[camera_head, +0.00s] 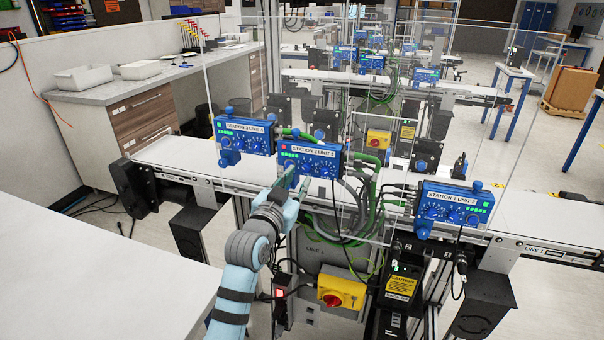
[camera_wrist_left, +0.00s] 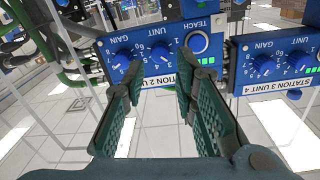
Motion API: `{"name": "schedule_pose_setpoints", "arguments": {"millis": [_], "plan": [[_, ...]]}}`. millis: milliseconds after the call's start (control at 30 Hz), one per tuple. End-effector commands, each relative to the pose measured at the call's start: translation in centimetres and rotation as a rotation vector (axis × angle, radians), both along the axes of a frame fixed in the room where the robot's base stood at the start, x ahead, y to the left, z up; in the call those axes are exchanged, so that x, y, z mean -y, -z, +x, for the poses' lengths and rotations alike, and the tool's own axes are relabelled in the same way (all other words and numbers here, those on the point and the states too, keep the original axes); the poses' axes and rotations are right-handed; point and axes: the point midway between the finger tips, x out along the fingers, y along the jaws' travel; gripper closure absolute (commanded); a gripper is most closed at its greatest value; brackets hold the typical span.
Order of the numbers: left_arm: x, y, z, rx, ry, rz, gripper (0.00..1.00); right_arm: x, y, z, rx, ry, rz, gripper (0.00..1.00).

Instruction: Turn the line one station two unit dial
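The station 2 box (camera_head: 315,158) is the middle blue box on the conveyor line, with a red light at its left. It fills the upper middle of the left wrist view, upside down. There the unit dial (camera_wrist_left: 160,54), a blue knob on a numbered scale, sits between the gain dial (camera_wrist_left: 123,60) and the teach button (camera_wrist_left: 198,43). My left gripper (camera_wrist_left: 160,82) is open and empty. Its green fingers point at the box, with the unit dial seen between their tips. Whether they touch it is unclear. The head view shows my left gripper (camera_head: 300,187) in front of the box. My right gripper is not in view.
The station 3 box (camera_head: 243,136) is close on the left, and the station 1 box (camera_head: 455,207) is on the right. Green hoses and grey cables (camera_head: 365,200) hang beside the middle box. A red-and-yellow switch (camera_head: 341,292) is below. Clear guard panels stand around the line.

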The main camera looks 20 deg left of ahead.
Motion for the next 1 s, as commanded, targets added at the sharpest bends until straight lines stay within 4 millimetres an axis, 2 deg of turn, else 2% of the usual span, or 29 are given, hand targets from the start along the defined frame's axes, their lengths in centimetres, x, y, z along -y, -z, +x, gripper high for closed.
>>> {"name": "schedule_pose_setpoints", "arguments": {"millis": [100, 300, 567, 733, 867, 1000], "plan": [[0.3, 0.1, 2.6, -0.001, 0.0, 0.0, 0.74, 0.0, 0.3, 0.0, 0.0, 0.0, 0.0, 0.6], [0.5, 0.1, 4.4, -0.002, 0.0, 0.0, 0.74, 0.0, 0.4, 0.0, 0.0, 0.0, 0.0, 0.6], [0.5, 0.1, 4.6, -0.001, 0.0, 0.0, 0.74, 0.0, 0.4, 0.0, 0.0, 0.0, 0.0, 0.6], [0.5, 0.1, 4.6, -0.001, 0.0, 0.0, 1.0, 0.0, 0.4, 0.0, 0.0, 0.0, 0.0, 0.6], [0.4, 0.1, 4.6, -0.001, 0.0, 0.007, 1.0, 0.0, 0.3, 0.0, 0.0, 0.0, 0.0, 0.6], [0.5, -0.1, 4.6, 0.008, -0.001, 0.164, 1.0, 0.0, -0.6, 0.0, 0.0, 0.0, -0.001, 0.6]]}}
